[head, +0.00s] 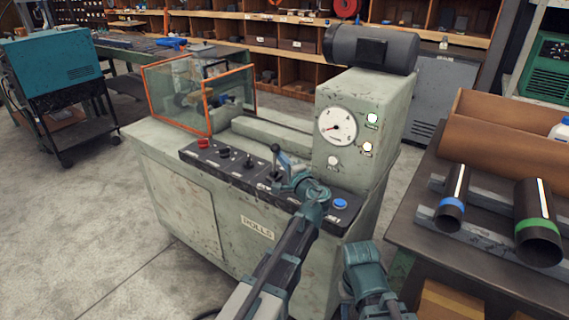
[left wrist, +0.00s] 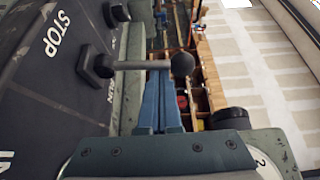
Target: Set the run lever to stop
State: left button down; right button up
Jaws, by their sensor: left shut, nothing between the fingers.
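The run lever is a dark hub with a grey rod ending in a black ball knob (left wrist: 182,64) in the left wrist view. White STOP lettering (left wrist: 60,34) is printed on the dark panel at upper left; a second, partly hidden word is beside the hub. The lever's exact setting is hard to tell. My left gripper (left wrist: 158,76) has its blue fingers shut and empty, with tips at the rod between hub and knob; I cannot tell whether they touch. In the head view, the left gripper (head: 277,151) is over the control panel (head: 232,173) and partly hides the lever.
The panel also carries a red button (head: 202,143), black knobs (head: 224,152) and a blue button (head: 340,204). A dial gauge (head: 337,126) rises behind. An orange-framed guard (head: 180,98) stands at left. A bench with dark pipes (head: 538,222) is at right.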

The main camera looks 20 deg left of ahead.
pick_arm(q)
jog(key=shift+s+a+f+n, duration=0.15)
jog(key=shift+s+f+n, duration=0.05)
jog(key=shift+s+n, duration=0.2)
jog(key=shift+s+a+r, duration=0.1)
jog(key=shift+s+r, duration=0.05)
jog(key=shift+s+a, duration=0.1)
jog(key=shift+s, duration=0.3)
jog(key=shift+s+a+b, duration=0.2)
jog(key=shift+s+b, duration=0.1)
jog(key=shift+s, duration=0.15)
pick_arm(e)
jog(key=shift+f, duration=0.65)
pick_arm(q)
jog(key=shift+s, duration=0.1)
